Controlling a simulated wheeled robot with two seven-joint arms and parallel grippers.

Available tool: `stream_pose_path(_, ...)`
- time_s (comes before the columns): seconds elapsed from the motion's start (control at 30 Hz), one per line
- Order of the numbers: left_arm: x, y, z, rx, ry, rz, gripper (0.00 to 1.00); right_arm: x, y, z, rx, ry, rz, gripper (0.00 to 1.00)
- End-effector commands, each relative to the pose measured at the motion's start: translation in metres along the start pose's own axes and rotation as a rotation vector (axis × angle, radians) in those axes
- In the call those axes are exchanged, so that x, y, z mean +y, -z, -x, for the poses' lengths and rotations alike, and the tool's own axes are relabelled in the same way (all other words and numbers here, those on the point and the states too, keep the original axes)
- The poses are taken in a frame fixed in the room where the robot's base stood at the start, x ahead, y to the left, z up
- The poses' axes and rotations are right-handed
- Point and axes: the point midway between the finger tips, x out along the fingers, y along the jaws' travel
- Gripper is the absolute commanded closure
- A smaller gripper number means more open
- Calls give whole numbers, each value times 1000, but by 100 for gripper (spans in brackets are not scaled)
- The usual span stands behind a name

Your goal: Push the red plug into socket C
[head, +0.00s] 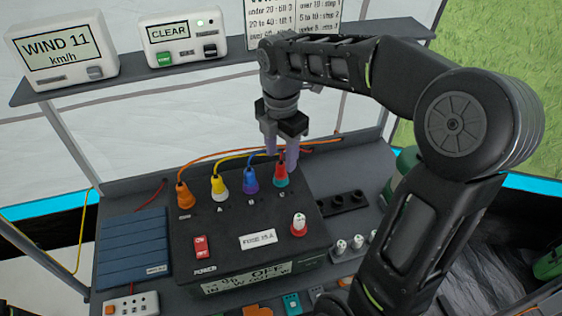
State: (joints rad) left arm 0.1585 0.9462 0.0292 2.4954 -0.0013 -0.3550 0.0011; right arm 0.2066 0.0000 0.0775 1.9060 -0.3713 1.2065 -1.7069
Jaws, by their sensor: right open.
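The red plug (281,179) stands upright at the rightmost of the sockets in a row on top of the dark power box (218,258). A teal band shows on it. I cannot tell how deep it sits, and the small letter by its socket is too blurred to read. My right gripper (280,157) points down just above the red plug, with its two purple-grey fingers apart. One finger is to the left of the plug's top and the other overlaps its upper right in the picture. I cannot tell whether they touch it. My left gripper is not in view.
Orange (183,196), yellow (219,188) and blue (250,180) plugs stand left of the red one, with cables running behind. A red-and-white knob (299,225) and red switch (201,247) are on the box. A shelf with displays (180,38) hangs above. A blue panel (133,249) lies left.

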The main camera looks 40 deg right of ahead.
Motion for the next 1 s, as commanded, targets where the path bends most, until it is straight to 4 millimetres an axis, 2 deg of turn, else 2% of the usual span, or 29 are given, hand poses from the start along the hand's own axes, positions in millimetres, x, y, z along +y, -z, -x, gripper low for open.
stream_pose_path(0.13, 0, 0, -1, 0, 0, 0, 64, 1, 0, 25, 0, -3, -1, 52)
stream_pose_path(0.3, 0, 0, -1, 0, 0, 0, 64, 0, 0, 38, 1, -1, 0, 52)
stream_pose_path(1.0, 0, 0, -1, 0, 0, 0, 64, 0, 0, 38, 1, 0, -1, 52)
